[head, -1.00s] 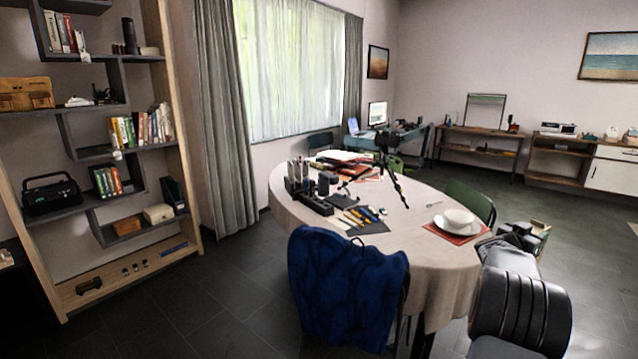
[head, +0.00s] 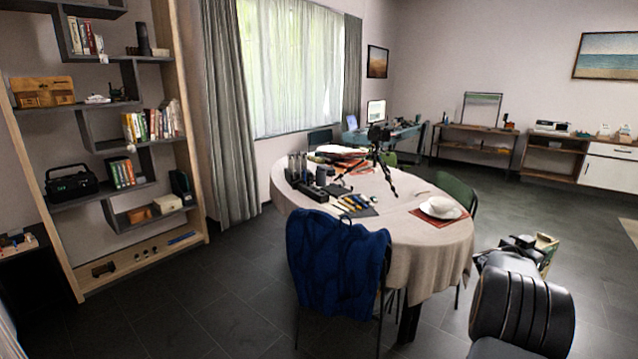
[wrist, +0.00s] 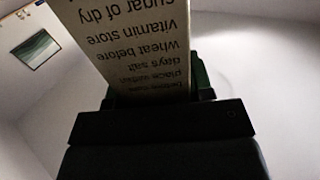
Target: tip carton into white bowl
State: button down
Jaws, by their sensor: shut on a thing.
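The white bowl (head: 440,206) stands upright on a white plate (head: 428,214) on a red mat, near the right edge of the round table. My gripper (head: 522,243) is right of the table and apart from the bowl, partly hidden behind my arm. In the wrist view, my gripper is shut on the carton (wrist: 130,40), a pale box with upside-down dark print. Part of the carton (head: 548,246) also shows in the head view beyond the gripper. Its opening and contents are not visible.
A dark blue cloth hangs over a chair (head: 335,265) at the table's near side. A green chair (head: 460,192) is behind the bowl. A small tripod (head: 380,160), tools and books occupy the cloth-covered table (head: 400,235). Open floor lies at the left front.

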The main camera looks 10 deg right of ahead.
jog(key=w+a+f+n+t+y, duration=0.1)
jog(key=w+a+f+n+t, duration=0.15)
jog(key=a+f, duration=0.45)
jog(key=w+a+f+n+t+y, duration=0.1)
jog(key=w+a+f+t, duration=0.15)
jog(key=a, duration=0.85)
jog(key=w+a+f+n+t+y, duration=0.1)
jog(key=w+a+f+n+t, duration=0.15)
jog(key=a+f, duration=0.4)
jog(key=a+f+n+t+y, duration=0.2)
jog(key=a+n+t+y, duration=0.25)
jog(key=a, duration=1.05)
jog(key=a+f+n+t+y, duration=0.3)
jog(key=a+y, duration=0.2)
jog(key=a, duration=0.9)
jog(key=r+n+y+p, duration=0.1)
jog(key=p, duration=0.3)
jog(key=s+r+n+y+p, duration=0.1)
jog(key=r+y+p, duration=0.1)
jog(key=p, duration=0.2)
jog(key=s+r+n+y+p, duration=0.1)
jog(key=r+y+p, duration=0.1)
jog(key=p, duration=0.2)
jog(key=shift+s+d+p, duration=0.1)
jog(key=shift+p, duration=0.3)
jog(key=shift+f, duration=0.1)
jog(key=shift+d, duration=0.15)
